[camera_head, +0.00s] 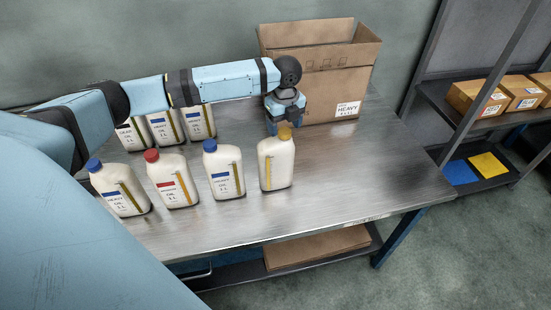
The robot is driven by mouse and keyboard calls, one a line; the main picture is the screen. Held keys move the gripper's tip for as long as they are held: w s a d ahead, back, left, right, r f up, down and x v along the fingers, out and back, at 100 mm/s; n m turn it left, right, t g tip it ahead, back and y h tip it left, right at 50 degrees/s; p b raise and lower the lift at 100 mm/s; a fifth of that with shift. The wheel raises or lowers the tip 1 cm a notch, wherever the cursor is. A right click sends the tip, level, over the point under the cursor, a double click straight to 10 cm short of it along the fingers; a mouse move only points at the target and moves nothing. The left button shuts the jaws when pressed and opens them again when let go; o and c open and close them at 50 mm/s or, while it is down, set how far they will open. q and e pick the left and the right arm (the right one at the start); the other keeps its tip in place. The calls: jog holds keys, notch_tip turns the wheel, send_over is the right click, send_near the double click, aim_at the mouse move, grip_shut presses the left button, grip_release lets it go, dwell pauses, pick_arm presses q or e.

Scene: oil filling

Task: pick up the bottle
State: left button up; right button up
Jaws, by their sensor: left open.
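Several white oil bottles stand upright on the metal table (345,190). In the front row are a blue-capped bottle (119,192), a red-capped bottle (172,182), another blue-capped bottle (223,172) and a yellow-capped bottle (276,167) at the right end, whose label does not show. My left gripper (285,120) points down just above and behind the yellow-capped bottle's cap. It is open and holds nothing; whether it touches the cap, I cannot tell. My right gripper is out of view.
Three more bottles (163,128) stand behind, their tops hidden by my left arm. An open cardboard box (325,85) marked HEAVY stands at the back, close to the gripper. The table's right side is clear. A shelf (440,100) with boxes stands at right.

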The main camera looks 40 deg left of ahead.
pick_arm(q)
jog(key=shift+f, duration=0.9)
jog(key=shift+c, duration=0.5)
jog(key=c, duration=1.1)
jog(key=shift+a+r, duration=0.1)
grip_shut()
jog(key=shift+w+r, duration=0.1)
